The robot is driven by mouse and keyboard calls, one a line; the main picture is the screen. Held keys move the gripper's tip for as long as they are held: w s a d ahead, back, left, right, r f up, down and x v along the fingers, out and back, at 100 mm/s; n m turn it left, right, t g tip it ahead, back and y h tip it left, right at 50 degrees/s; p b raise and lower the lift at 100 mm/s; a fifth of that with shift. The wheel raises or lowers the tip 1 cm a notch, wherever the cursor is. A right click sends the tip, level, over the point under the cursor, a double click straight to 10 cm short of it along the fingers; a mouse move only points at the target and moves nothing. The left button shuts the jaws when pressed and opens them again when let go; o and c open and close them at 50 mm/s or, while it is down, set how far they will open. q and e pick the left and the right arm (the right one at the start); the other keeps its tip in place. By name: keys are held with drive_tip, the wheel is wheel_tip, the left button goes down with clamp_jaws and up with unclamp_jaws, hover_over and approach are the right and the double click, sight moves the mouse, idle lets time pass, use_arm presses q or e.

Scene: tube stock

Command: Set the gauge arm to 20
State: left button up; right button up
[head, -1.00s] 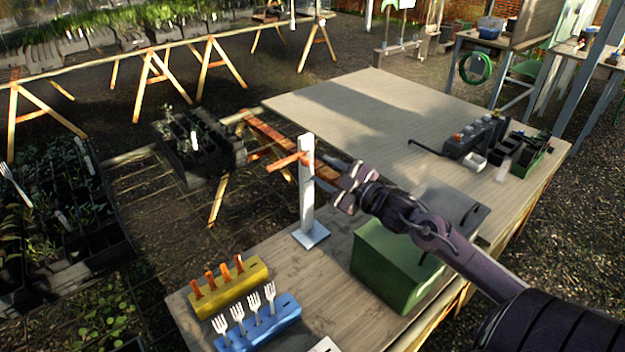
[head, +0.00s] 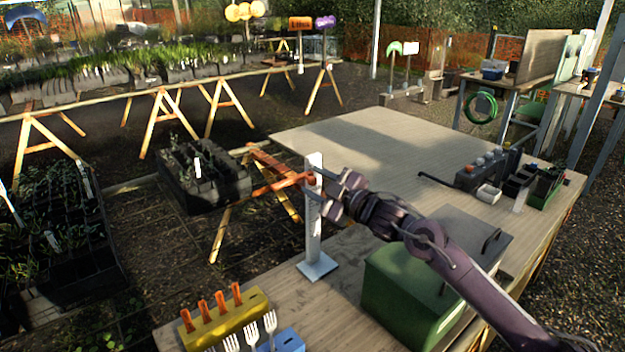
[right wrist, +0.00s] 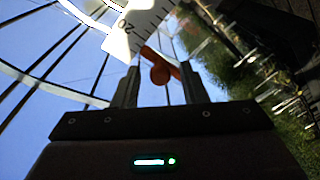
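The gauge is a white upright post (head: 313,232) on a small square foot near the bench's far left edge. Its orange gauge arm (head: 282,185) sticks out to the left near the top, its outer end a little lower. My right gripper (head: 338,194) is at the right side of the post, near its top. In the right wrist view an orange part (right wrist: 159,72) with a round knob lies between my two open fingers (right wrist: 158,88), with gaps on both sides. The white scale (right wrist: 137,28) shows ticks and the number 20. My left gripper is out of view.
A green box (head: 405,300) stands below my right arm. A yellow rack (head: 228,318) with orange-handled tools and a blue rack (head: 286,343) with forks are at the front left. Dark containers (head: 478,178) stand on the right. The far bench top (head: 400,140) is clear.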

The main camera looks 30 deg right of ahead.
drive_tip(key=shift+w+a, duration=0.15)
drive_tip(key=shift+w, duration=0.6)
clamp_jaws()
drive_tip(key=shift+f, duration=0.15)
unclamp_jaws()
